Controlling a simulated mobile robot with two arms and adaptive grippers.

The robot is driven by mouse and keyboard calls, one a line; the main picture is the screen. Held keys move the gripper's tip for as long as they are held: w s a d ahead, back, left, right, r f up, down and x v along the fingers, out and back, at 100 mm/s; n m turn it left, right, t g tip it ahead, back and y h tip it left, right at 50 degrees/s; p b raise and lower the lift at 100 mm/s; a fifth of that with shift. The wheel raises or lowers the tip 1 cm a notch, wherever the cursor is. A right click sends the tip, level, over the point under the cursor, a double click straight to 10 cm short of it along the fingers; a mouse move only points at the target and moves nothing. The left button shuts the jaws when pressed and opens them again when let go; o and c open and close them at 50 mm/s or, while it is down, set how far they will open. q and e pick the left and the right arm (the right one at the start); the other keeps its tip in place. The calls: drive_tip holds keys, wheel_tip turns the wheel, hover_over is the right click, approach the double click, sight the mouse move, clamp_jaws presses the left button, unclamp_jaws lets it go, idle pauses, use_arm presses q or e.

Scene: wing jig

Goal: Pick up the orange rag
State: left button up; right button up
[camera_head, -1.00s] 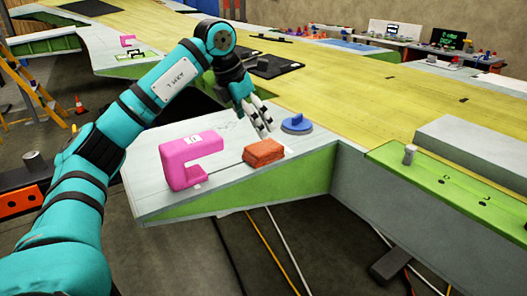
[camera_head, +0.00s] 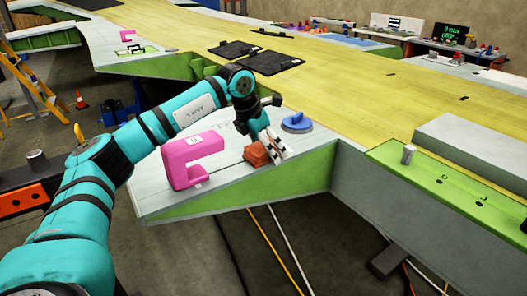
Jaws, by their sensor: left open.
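The orange rag (camera_head: 254,155) is a small folded block lying on the pale wing surface near its front edge. My left gripper (camera_head: 272,150) is over the rag's right side, fingers pointing down and hiding part of it. It is open. I cannot tell whether the fingers touch the rag. My right gripper is not in view.
A pink C-shaped clamp (camera_head: 186,165) stands left of the rag. A blue round item with a handle (camera_head: 297,122) lies behind and right of it. A grey peg (camera_head: 408,154) stands on the green panel at right.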

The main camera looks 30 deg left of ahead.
use_arm(q)
drive_tip(key=c, duration=1.3)
drive_tip(key=shift+o, duration=0.2)
drive_tip(key=shift+r, duration=0.2)
drive_tip(key=shift+r, duration=0.25)
wheel_tip(320, 180, up, 3)
drive_tip(key=shift+s+f+b, duration=0.15)
drive_tip(key=shift+b, duration=0.5)
drive_tip(key=s+d+b, duration=0.2)
drive_tip(key=s+d, duration=0.1)
drive_tip(key=s, duration=0.4)
drive_tip(key=s+d+r+b, duration=0.1)
drive_tip(key=s+d+b, duration=0.1)
drive_tip(key=s, duration=0.5)
drive_tip(key=shift+s+d+r, duration=0.25)
drive_tip(key=shift+s+d, duration=0.05)
drive_tip(key=shift+d, duration=0.25)
